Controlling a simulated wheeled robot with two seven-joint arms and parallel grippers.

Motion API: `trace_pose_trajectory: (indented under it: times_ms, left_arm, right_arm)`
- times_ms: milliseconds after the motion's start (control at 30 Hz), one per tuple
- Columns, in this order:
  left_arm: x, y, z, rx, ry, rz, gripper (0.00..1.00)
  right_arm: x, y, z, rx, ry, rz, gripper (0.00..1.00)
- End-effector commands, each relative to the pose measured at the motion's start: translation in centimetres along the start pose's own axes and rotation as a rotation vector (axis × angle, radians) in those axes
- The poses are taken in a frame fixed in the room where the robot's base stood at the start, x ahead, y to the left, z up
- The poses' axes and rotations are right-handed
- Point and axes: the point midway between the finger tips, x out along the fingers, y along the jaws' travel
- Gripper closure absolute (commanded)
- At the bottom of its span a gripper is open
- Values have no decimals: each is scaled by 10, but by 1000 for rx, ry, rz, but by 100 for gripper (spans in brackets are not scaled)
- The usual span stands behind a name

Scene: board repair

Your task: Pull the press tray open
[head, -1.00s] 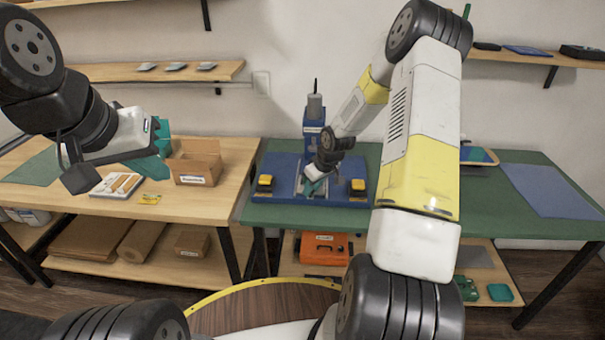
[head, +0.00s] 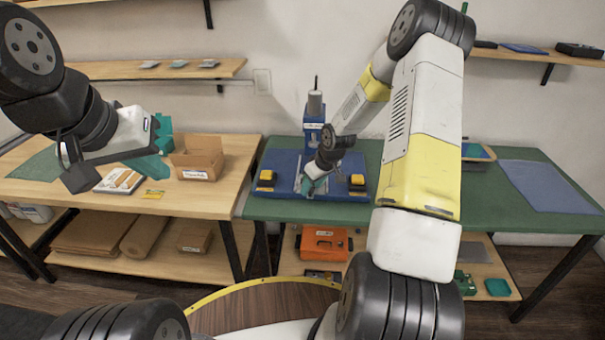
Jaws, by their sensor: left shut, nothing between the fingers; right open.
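The blue press (head: 313,118) stands on a blue base (head: 285,181) on the green-topped bench, with a yellow-topped block on each side. The press tray, at the front of the press, is mostly hidden by my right gripper (head: 311,190). The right gripper points down at the middle of the base, in front of the press column. Its fingers are small in view, and I cannot tell whether they touch the tray. My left gripper (head: 158,165) is shut and empty, held above the wooden bench at the left, well away from the press.
A cardboard box (head: 197,160), a white booklet (head: 119,181) and a yellow label (head: 153,194) lie on the wooden bench (head: 230,165). A blue mat (head: 548,187) lies on the right of the green bench (head: 483,200). An orange case (head: 323,243) sits on the shelf below.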

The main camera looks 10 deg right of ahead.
Motion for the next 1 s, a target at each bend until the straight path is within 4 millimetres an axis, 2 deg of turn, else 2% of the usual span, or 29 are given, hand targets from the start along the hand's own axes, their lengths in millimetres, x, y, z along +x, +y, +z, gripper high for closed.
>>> trace_pose_trajectory:
  times_ms: [300, 400, 533, 867, 967, 1000]
  left_arm:
    - [0, 0, 0, 0, 0, 0, 100]
    - [0, 0, 0, 0, 0, 0, 100]
    - [0, 0, 0, 0, 0, 0, 100]
    - [0, 0, 0, 0, 0, 0, 100]
    - [0, 0, 0, 0, 0, 0, 100]
    - [0, 0, 0, 0, 0, 0, 100]
  right_arm:
    - [-53, 2, 0, 1, 2, 4, 53]
    - [-65, 1, 0, 3, 1, 3, 53]
    - [-72, 0, 0, 0, 1, 1, 53]
    - [-74, 0, 0, 0, -1, 3, 53]
    - [-89, -3, -2, 1, -7, 19, 53]
    - [-100, -5, -4, 4, -10, 31, 53]
